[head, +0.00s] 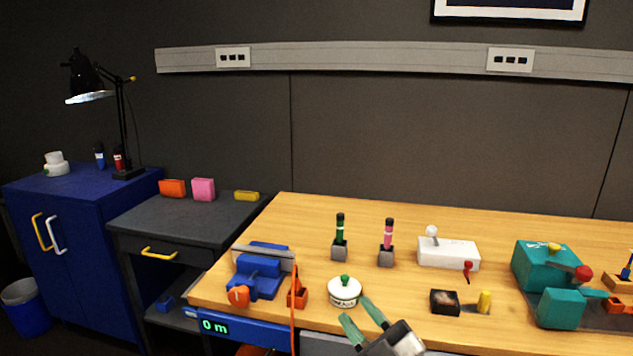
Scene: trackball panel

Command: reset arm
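My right gripper (356,309) comes in at the bottom, with its two greenish fingers spread apart. It is open, and nothing shows between the fingers. Its tips are close to the right side of a small white lidded pot with a green knob (344,291); I cannot tell whether they touch it. A white box with a white ball on top and a red lever at its front (448,254) stands on the wooden table, behind and to the right of the gripper. My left gripper is not in view.
On the wooden table (500,222) are a blue vise (258,275), green and pink upright tools (339,238) (387,243), a black box (445,302), a yellow peg (484,301) and a teal machine (546,268). A dark drawer cabinet (190,222) adjoins at left.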

